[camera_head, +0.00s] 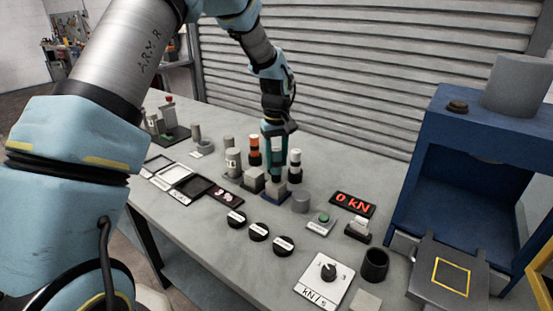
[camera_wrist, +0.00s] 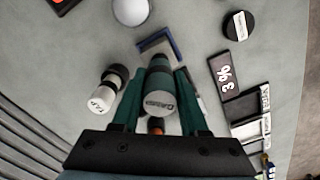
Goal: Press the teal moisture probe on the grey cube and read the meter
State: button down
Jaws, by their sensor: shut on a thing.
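The teal moisture probe (camera_wrist: 158,78) has a pale labelled cap and is held upright between the teal fingers of my gripper (camera_wrist: 158,100). In the head view my gripper (camera_head: 275,155) is shut on it, above a grey cube (camera_head: 274,189) in a blue-edged tray (camera_head: 276,200). In the wrist view the blue tray edge (camera_wrist: 174,48) shows beyond the probe's lower end. I cannot tell whether the tip touches the cube. A dark meter (camera_head: 226,195) lies to the left; in the wrist view its display (camera_wrist: 225,76) seems to read 3 %.
A white-capped tool (camera_head: 295,165) stands close right of my gripper, an orange-topped one (camera_head: 254,150) left. Another grey block (camera_head: 254,181) is beside the tray. A blue press (camera_head: 440,180) stands right.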

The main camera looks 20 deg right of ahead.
aim_at(277, 149)
jog(key=shift+f, duration=0.45)
dwell(1.2)
jog(key=shift+r+p, duration=2.2)
jog(key=shift+r, duration=1.35)
jog(key=shift+w, duration=0.1)
